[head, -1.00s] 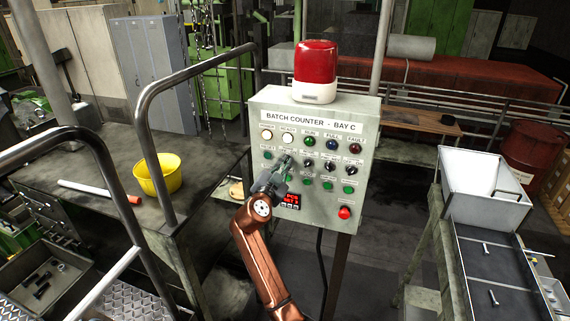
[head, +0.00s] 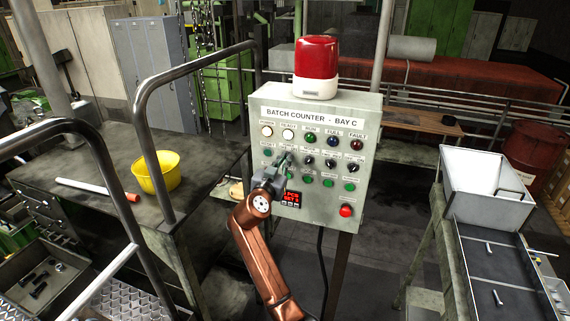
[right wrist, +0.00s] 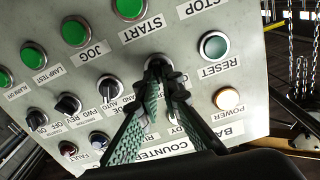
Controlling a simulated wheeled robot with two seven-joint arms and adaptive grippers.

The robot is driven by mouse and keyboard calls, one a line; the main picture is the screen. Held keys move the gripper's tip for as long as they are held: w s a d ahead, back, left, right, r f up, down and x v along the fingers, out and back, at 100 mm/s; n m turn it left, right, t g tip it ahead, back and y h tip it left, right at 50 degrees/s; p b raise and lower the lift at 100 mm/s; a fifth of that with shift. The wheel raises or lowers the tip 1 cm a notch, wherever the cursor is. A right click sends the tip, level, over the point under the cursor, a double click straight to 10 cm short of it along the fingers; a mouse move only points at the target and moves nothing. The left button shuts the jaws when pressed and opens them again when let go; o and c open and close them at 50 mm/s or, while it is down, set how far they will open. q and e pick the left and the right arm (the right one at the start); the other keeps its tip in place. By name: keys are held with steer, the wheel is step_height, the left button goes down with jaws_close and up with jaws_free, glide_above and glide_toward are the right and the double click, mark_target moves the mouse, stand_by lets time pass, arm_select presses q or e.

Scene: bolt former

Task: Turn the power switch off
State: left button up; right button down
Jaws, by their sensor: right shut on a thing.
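The grey control panel (head: 352,210), marked BATCH COUNTER - BAY C, stands upright ahead. My right gripper (head: 287,160) is at the second item in its second row. In the right wrist view, the panel appears upside down. The fingers hide most of this knob, and I cannot read its label or position. The POWER lamp (head: 267,131) looks pale and lit. My left gripper is out of view.
A red beacon (head: 316,66) sits on the panel. A red button (head: 346,210) and a red display (head: 292,197) are low on it. A railing (head: 150,130) and a yellow bucket (head: 156,173) stand left, a metal hopper (head: 485,190) right.

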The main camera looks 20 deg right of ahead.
steer(key=shift+w+a+r+n, duration=0.1)
steer(key=shift+n, duration=1.7)
steer(key=shift+a+r+n, duration=0.1)
steer(key=shift+n, duration=1.7)
steer(key=c, duration=1.8)
jaws_free()
steer(key=shift+f, duration=0.2)
steer(key=shift+o, duration=0.2)
steer(key=v, duration=1.2)
steer(key=shift+w, duration=0.1)
